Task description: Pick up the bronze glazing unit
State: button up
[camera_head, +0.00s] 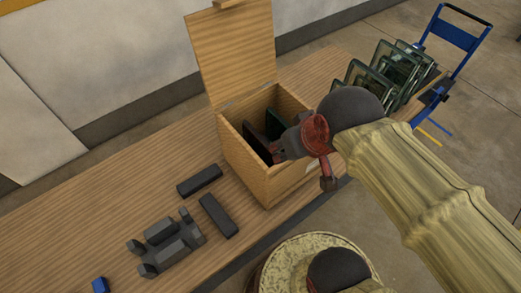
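An open wooden box (238,148) with its lid raised stands on the wooden bench. Inside it are dark upright panels: a near-black one (257,138) at the left and a dark greenish one (275,124) further back. Several green-tinted framed glass units (398,68) lean in a row at the back right. I cannot tell which piece is the bronze glazing unit. My gripper (278,155) is at the box's right side, its tips over or just within the opening beside the panels. Its fingers are dark and small here, so I cannot tell if they are open or hold anything.
Two black bars (218,215) and a grey fixture (166,242) lie on the bench (100,210) left of the box. A blue item (100,285) is at the lower left. A blue-handled trolley (454,35) stands at the back right. The bench's left part is clear.

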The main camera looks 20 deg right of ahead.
jog(key=w+r+p, duration=0.3)
jog(key=n+g, duration=0.2)
jog(key=g, duration=0.2)
send_near(261, 138)
jog(key=shift+n+g, duration=0.6)
jog(key=shift+g, duration=0.1)
jog(key=f, duration=0.3)
jog(key=w+f, duration=0.1)
jog(key=f, duration=0.6)
jog(key=shift+w+f+p, duration=0.15)
jog(key=shift+f+p, duration=0.15)
jog(key=shift+f, duration=0.1)
jog(key=shift+w+f, duration=0.1)
jog(key=shift+f, duration=3.9)
jog(key=shift+c, duration=1.1)
grip_shut()
jog(key=shift+r, duration=0.1)
